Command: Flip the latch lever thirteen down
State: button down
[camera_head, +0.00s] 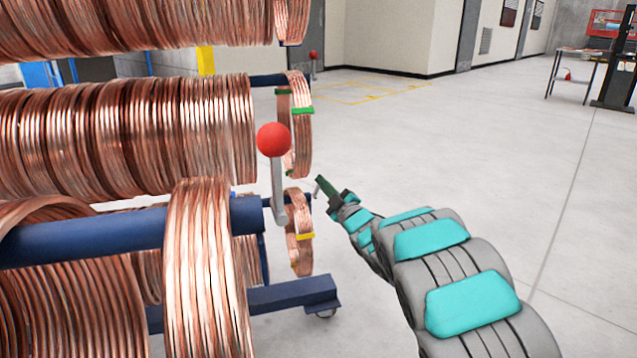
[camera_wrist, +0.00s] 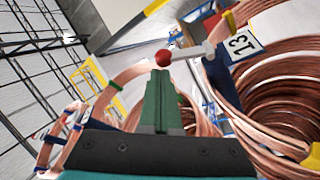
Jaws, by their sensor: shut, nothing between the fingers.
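The latch lever has a red ball knob (camera_head: 273,139) on a grey shaft (camera_head: 278,190) and stands upright at the end of a blue rack bar (camera_head: 245,215) in the head view. In the wrist view the red ball (camera_wrist: 163,57) appears just beyond my fingertips, with its light shaft (camera_wrist: 190,51) running right toward a label reading 13 (camera_wrist: 240,43). My gripper (camera_head: 319,184) is shut and empty, to the right of the lever and below knob height in the head view. Its green fingers (camera_wrist: 161,78) are together in the wrist view. I cannot tell whether they touch the ball.
Copper coils (camera_head: 205,270) hang on blue rack bars at the left. Smaller coils with green and yellow bands (camera_head: 301,125) hang just behind the lever. Another red-knobbed lever (camera_head: 313,56) stands farther back. Open grey floor (camera_head: 480,170) lies to the right.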

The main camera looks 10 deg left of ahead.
jog(key=d+m+t, duration=0.1)
jog(key=m, duration=0.2)
jog(key=w+d+f+m+t+h+p, duration=0.1)
jog(key=m, duration=0.3)
jog(key=d+f+m+t+h, duration=0.1)
jog(key=m, duration=0.2)
jog(key=shift+w+f+t+p, duration=0.2)
jog(key=shift+w+t+p, duration=0.1)
jog(key=shift+p, duration=0.05)
jog(key=shift+r, duration=0.1)
jog(key=s+d, duration=0.5)
jog(key=s, duration=0.5)
jog(key=shift+d, duration=0.35)
